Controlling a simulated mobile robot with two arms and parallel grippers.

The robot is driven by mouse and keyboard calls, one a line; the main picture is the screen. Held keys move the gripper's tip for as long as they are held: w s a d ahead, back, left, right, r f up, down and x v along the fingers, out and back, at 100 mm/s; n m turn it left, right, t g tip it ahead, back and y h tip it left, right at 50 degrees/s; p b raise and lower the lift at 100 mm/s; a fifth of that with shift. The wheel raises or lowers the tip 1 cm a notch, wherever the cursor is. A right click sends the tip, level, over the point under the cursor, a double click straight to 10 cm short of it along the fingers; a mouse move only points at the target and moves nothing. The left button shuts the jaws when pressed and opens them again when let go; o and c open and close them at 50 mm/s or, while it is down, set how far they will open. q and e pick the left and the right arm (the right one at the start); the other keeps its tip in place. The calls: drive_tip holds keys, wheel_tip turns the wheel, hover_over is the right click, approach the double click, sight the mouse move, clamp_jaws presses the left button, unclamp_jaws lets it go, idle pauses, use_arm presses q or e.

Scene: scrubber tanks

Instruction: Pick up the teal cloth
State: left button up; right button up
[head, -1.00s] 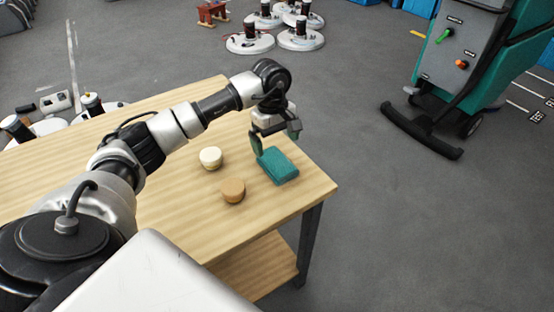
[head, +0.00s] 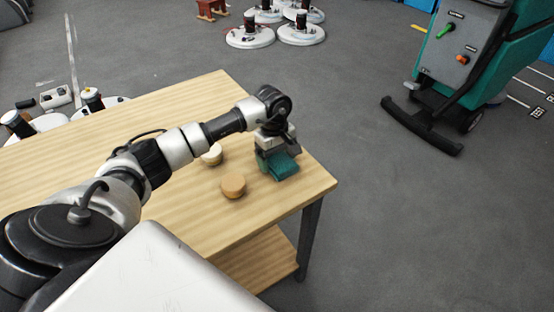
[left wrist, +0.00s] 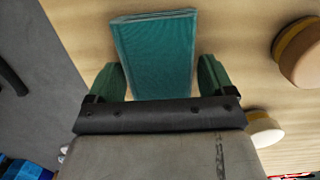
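The teal cloth (head: 286,166), a folded block, lies on the wooden table near its right corner. My left gripper (head: 270,155) is over it and points down, hiding its far part in the head view. In the left wrist view the cloth (left wrist: 158,58) shows between the two green fingertips of my left gripper (left wrist: 160,78). The fingers are spread, one on each side of the cloth, with a gap showing at the right finger. Whether the left finger touches the cloth is hard to tell. My right gripper is not in view.
On the wooden table (head: 165,215), a tan round piece (head: 233,186) and a cream round piece (head: 212,155) stand left of the cloth, the cream one partly behind my arm. The table's right edge is close to the cloth. A green scrubber machine (head: 465,50) stands on the floor beyond.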

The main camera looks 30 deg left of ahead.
sight(279, 159)
use_arm(q)
drive_tip(key=c, duration=0.5)
drive_tip(key=shift+c, duration=0.2)
drive_tip(key=shift+r, duration=0.45)
drive_tip(key=r, duration=0.3)
drive_tip(key=shift+s+d+r, duration=0.1)
drive_tip(key=shift+d+r, duration=0.15)
drive_tip(key=shift+r, duration=0.1)
drive_tip(key=s+d+r, duration=0.6)
drive_tip(key=d, duration=0.3)
drive_tip(key=shift+d+r+b, duration=0.2)
drive_tip(key=shift+r+b, duration=0.05)
drive_tip(key=shift+b, duration=0.15)
